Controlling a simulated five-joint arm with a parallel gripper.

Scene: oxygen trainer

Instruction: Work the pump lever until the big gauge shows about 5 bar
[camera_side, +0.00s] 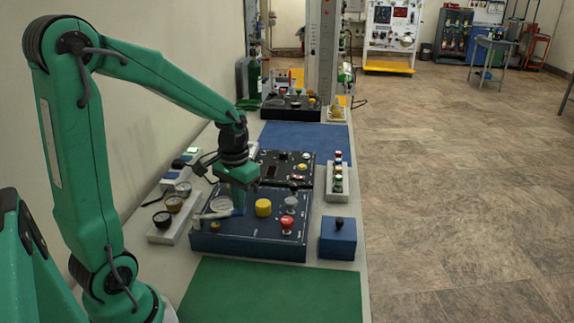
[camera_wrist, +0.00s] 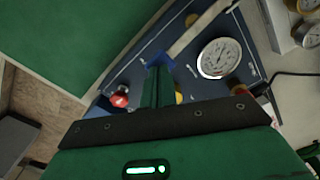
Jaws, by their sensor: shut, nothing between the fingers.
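The blue panel (camera_side: 250,246) stands on the bench; it also fills the middle of the wrist view (camera_wrist: 133,72). The big white gauge (camera_wrist: 219,58) is on it, right of my fingers in the wrist view; its reading is too small to tell. The gauge (camera_side: 221,204) is partly hidden in the side view. The pale pump lever (camera_side: 211,216) lies low over the panel's left part; it shows as a grey bar (camera_wrist: 200,28) in the wrist view.
A yellow knob (camera_side: 263,207), a grey knob (camera_side: 291,203) and a red button (camera_side: 287,223) stand right of my gripper. Small gauges (camera_side: 174,204) sit at left. A blue box (camera_side: 338,240) is at right. The green mat (camera_side: 270,292) in front is clear.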

